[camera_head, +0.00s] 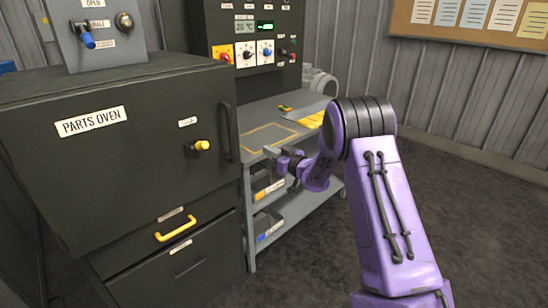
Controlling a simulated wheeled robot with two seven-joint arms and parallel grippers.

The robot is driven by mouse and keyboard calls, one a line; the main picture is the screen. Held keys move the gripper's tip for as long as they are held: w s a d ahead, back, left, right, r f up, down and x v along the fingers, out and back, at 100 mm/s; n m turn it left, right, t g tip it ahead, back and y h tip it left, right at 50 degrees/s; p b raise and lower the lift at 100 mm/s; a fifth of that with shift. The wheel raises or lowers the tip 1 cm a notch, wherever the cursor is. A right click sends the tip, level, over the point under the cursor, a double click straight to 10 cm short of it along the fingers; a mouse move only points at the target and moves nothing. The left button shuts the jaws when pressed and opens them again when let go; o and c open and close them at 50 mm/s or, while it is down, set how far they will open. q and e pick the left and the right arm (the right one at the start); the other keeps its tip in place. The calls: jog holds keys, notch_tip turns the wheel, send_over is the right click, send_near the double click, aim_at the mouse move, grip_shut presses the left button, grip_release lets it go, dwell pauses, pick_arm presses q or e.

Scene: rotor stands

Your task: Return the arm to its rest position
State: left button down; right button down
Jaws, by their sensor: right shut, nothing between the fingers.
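My right arm (385,190) is purple and comes up from the lower right, bending at the elbow toward the workbench. My right gripper (270,151) is shut and empty at the front edge of the grey workbench (262,113). It appears small and partly blends with the bench edge behind it. I cannot tell whether it touches the bench. My left gripper is not in view.
A dark parts oven (150,140) with a yellow knob (201,145) and a yellow drawer handle (176,229) stands at left. A control panel (255,40) rises behind the bench. A cork board (470,22) hangs at the back right. The floor (480,220) at right is clear.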

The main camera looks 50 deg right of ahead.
jog(key=shift+s+d, duration=0.2)
jog(key=shift+s, duration=0.45)
jog(key=s+a+f+m+g+h, duration=0.15)
jog(key=s+a+f, duration=0.25)
jog(key=f, duration=0.4)
jog(key=s+a+f+m+g+h, duration=0.1)
jog(key=s+a+f+m+g, duration=0.3)
jog(key=f, duration=0.3)
jog(key=s+a+f+m+g+h, duration=0.2)
jog(key=s+a+f, duration=0.25)
jog(key=f, duration=0.35)
jog(key=s+a+f+g+y, duration=0.1)
jog(key=s+a+f+g, duration=0.2)
jog(key=s, duration=0.9)
jog(key=s+a+f+n+g, duration=0.1)
jog(key=s+a+f+g, duration=0.3)
jog(key=s+a+f, duration=0.5)
jog(key=s+f, duration=0.1)
jog(key=s, duration=0.3)
jog(key=shift+a+y, duration=0.35)
jog(key=shift+a, duration=0.05)
